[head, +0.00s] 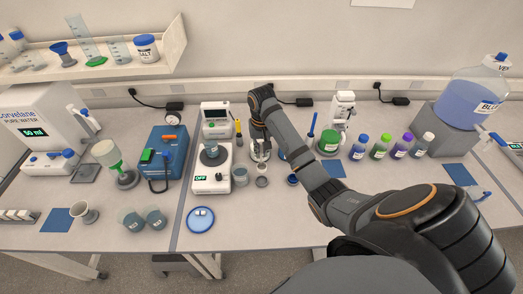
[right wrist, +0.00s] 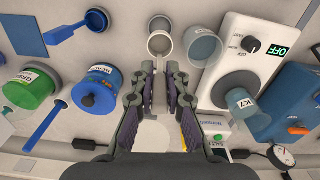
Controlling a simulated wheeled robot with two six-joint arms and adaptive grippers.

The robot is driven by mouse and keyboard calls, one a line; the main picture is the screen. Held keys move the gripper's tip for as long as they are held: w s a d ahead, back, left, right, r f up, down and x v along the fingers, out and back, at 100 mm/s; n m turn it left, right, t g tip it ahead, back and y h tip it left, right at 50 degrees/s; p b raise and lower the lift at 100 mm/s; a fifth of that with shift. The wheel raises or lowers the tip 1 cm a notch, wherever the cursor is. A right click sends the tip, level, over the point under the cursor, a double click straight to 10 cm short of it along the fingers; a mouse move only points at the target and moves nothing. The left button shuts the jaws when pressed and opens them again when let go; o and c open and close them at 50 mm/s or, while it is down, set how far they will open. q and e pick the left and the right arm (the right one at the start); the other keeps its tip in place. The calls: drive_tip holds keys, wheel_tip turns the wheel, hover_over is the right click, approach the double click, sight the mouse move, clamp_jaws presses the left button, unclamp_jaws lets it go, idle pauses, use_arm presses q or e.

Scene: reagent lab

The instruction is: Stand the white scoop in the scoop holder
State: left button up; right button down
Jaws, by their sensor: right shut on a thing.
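My right gripper (head: 260,154) points down at the back middle of the bench. In the right wrist view its fingers (right wrist: 160,75) are nearly together. They are shut on a thin thing that they mostly hide; I take it for the white scoop. A pale round cup shape (right wrist: 160,46) shows just beyond the fingertips; I cannot tell whether it is the scoop's bowl or a separate cup. Close beyond it is a small grey-white round opening (right wrist: 160,23), perhaps the scoop holder, also in the head view (head: 262,182). My left gripper is not in view.

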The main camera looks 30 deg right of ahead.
sight(261, 165)
drive_tip(key=shift+s, duration=0.1)
idle(0.3)
drive_tip(key=shift+f, duration=0.5)
drive_tip(key=shift+f+b, duration=0.55)
drive_tip(key=shift+f, duration=1.45)
drive_tip(key=shift+f, duration=1.7)
drive_tip(key=c, duration=1.3)
unclamp_jaws()
